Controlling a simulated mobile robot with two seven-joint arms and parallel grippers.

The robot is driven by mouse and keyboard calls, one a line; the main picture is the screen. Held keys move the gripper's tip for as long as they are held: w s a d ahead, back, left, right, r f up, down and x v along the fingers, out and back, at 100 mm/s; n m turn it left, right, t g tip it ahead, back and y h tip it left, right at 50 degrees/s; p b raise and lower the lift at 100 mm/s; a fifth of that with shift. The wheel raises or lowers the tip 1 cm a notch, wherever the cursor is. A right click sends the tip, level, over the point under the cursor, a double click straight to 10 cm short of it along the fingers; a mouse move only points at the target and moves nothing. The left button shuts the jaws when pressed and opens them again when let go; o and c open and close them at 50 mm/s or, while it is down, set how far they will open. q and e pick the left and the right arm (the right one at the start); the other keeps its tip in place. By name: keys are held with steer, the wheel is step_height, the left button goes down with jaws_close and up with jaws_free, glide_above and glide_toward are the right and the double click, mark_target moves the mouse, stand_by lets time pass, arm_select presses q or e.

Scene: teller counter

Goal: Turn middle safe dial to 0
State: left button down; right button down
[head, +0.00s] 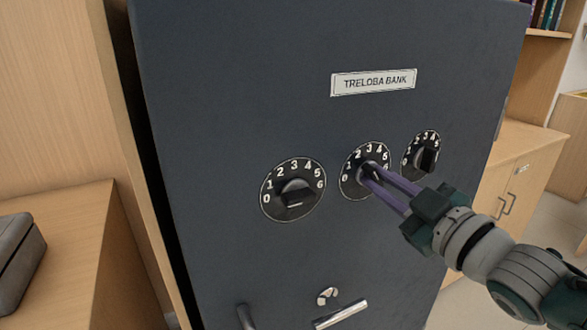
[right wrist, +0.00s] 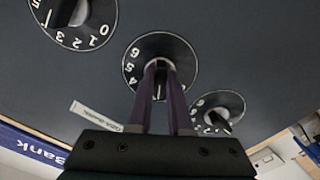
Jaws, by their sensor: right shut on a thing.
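The dark grey safe (head: 230,100) carries three black dials with white numbers. The middle dial (head: 350,184) has its knob between the fingers of my right gripper (head: 367,171). The right gripper is shut on this knob, its purple fingers reaching in from the lower right. In the right wrist view the middle dial (right wrist: 182,50) shows behind the fingers (right wrist: 160,82), with 4, 5 and 6 readable at its left. The fingers hide part of the face, and I cannot tell which number the knob points to. My left gripper is not in view.
The left dial (head: 273,205) and right dial (head: 409,164) flank the middle one closely. A "Treloba Bank" plate (head: 374,82) is above. A metal handle (head: 341,314) sticks out below. Wooden cabinets (head: 520,165) stand at right, a wooden counter (head: 85,230) at left.

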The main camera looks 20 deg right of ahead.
steer(key=n+b, duration=0.1)
steer(key=n, duration=0.4)
steer(key=shift+n, duration=0.3)
steer(key=n+b, duration=0.1)
steer(key=n, duration=0.4)
steer(key=shift+n, duration=0.4)
steer(key=c, duration=0.8)
jaws_free()
steer(key=shift+c, duration=0.2)
steer(key=s, duration=1)
steer(key=shift+d, duration=0.4)
